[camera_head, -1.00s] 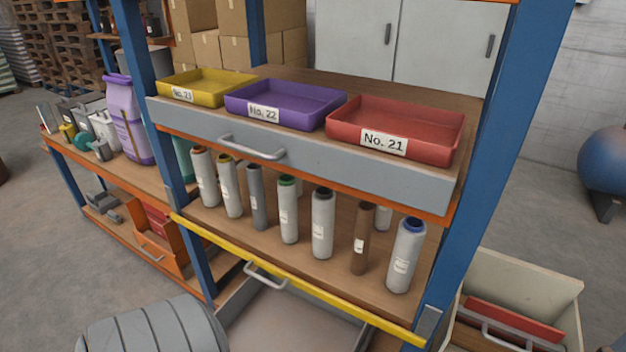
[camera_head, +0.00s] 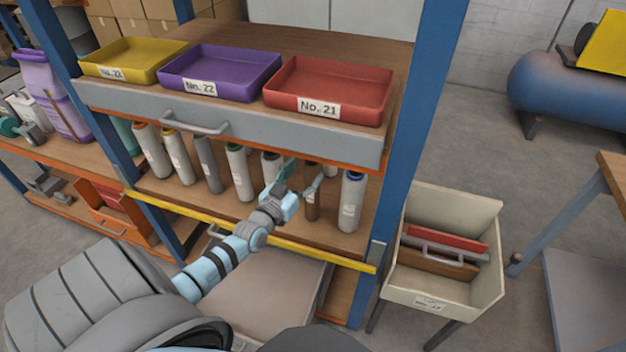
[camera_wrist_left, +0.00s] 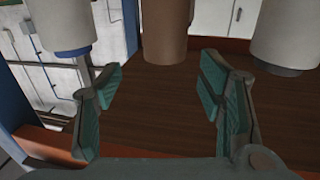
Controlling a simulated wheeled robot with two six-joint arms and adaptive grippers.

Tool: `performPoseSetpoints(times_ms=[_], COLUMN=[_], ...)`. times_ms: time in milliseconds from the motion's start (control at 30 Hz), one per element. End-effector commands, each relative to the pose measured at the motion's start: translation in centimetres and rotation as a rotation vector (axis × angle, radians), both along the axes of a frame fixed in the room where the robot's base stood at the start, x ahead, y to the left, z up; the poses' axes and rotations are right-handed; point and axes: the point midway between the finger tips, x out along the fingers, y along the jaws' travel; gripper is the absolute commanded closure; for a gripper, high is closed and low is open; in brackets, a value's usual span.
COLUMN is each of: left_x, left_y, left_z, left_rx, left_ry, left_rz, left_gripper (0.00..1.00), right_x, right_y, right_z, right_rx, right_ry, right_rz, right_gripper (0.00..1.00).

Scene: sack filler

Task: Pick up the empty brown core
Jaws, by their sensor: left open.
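The brown core (camera_head: 313,204) stands upright on the middle shelf, between a grey-white roll and the blue-capped roll (camera_head: 351,200). My left gripper (camera_head: 302,178) is open in front of the core's upper part and hides some of it. In the left wrist view, the brown core (camera_wrist_left: 167,30) shows ahead, lined up with the gap between the open fingers (camera_wrist_left: 160,92). No finger visibly touches it. My right gripper is not in view.
Several other rolls stand in the row, including a green-capped one (camera_head: 239,172). The grey drawer front (camera_head: 230,120) is above, with the red tray (camera_head: 330,88) over it. A yellow rail (camera_head: 160,203) runs along the shelf front. A blue post (camera_head: 405,130) stands at right.

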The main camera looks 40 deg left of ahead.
Motion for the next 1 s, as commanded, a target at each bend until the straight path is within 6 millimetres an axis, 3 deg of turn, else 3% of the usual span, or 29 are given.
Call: performPoseSetpoints(times_ms=[200,300,567,867,1000], left_x=[3.3,4.9,5.4,5.4,5.4], left_y=[1.0,1.3,1.3,1.3,1.3], left_z=[-1.7,-1.5,-0.9,-0.9,-0.9], left_rx=[0.001,-0.002,0.0,0.0,0.0], left_ry=[-0.002,-0.001,0.002,0.002,0.002], left_rz=[0.001,0.001,0.0,0.0,0.0], left_gripper=[0.38,0.38,0.39,0.87,0.88], right_x=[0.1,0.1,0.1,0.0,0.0], right_y=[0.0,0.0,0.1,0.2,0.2], right_z=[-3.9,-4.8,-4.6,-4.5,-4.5], right_rx=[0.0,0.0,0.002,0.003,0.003], right_ry=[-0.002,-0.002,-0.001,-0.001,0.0], right_rz=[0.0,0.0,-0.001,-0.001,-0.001], right_gripper=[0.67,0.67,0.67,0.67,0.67])
